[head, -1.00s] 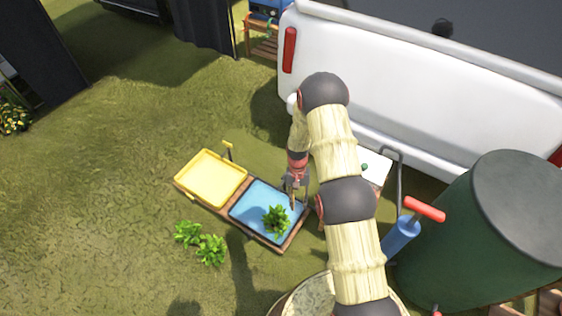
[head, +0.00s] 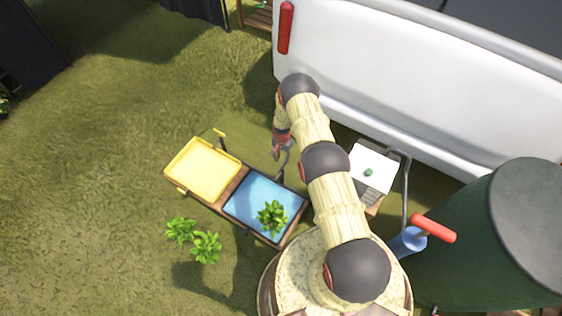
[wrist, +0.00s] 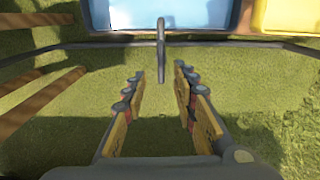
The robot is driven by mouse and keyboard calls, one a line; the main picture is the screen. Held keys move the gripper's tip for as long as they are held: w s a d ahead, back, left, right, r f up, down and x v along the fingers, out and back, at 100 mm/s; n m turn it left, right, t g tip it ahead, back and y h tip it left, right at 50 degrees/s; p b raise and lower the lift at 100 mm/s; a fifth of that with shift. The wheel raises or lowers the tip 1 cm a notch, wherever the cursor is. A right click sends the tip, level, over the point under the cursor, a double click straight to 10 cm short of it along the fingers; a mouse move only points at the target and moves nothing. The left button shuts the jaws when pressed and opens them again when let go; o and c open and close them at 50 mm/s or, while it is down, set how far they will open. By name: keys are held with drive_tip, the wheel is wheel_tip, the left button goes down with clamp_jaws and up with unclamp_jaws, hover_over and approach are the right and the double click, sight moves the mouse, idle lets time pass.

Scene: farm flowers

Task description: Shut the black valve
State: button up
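A thin dark pipe (wrist: 85,44) runs across the wrist view, with a dark upright lever (wrist: 161,52) at its middle; this looks like the black valve. My gripper (wrist: 160,82) is open and empty, and its two fingers stand apart to the left and right below the lever. The lever lies ahead of the fingertips, lined up with the gap, and I see no contact. In the head view my gripper (head: 282,148) hangs behind the blue tray, and the valve cannot be made out clearly there.
A blue tray (head: 245,195) with a green plant (head: 272,216) and a yellow tray (head: 203,168) sit on a wooden stand. A white vehicle (head: 420,90) stands behind, a green barrel (head: 480,250) at right. Loose plants (head: 206,246) lie on open grass.

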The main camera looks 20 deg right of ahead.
sight(282, 166)
drive_tip(key=shift+w+f, duration=0.15)
drive_tip(key=shift+f, duration=0.15)
wheel_tip(282, 166, down, 7)
drive_tip(key=b, duration=0.3)
drive_tip(key=shift+c, duration=0.8)
clamp_jaws()
